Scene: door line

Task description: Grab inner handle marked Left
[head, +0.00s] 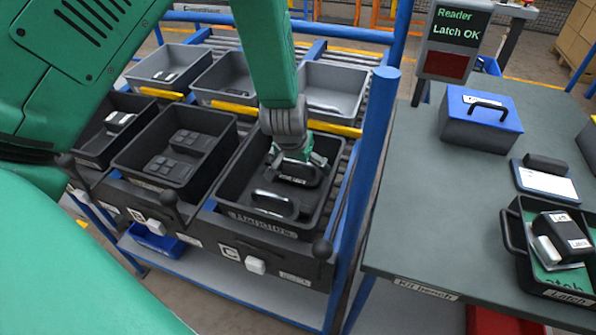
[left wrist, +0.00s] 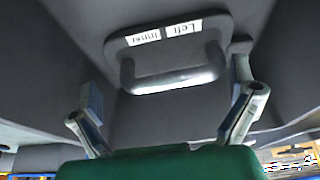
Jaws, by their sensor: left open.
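The inner handle marked Left (left wrist: 168,42) fills the upper middle of the left wrist view. It has a dark base plate with two white labels, "Inner" and "Left", upside down, and a grey bar (left wrist: 172,82). My left gripper (left wrist: 168,100) is open, with one finger on each side of the bar and a visible gap to it. In the head view my left gripper (head: 294,160) points down into the front right black bin (head: 226,190), over a dark handle (head: 292,176) it partly hides. Another handle with a silver bar (head: 275,203) lies nearer the bin's front.
Another black bin (head: 142,138) with dark parts stands to the left. Grey bins (head: 222,78) sit behind. A blue post (head: 370,150) rises to the right. The green bench holds a blue-lidded box (head: 480,115) and a black kit tray (head: 512,262). A reader sign (head: 455,27) shows "Latch OK".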

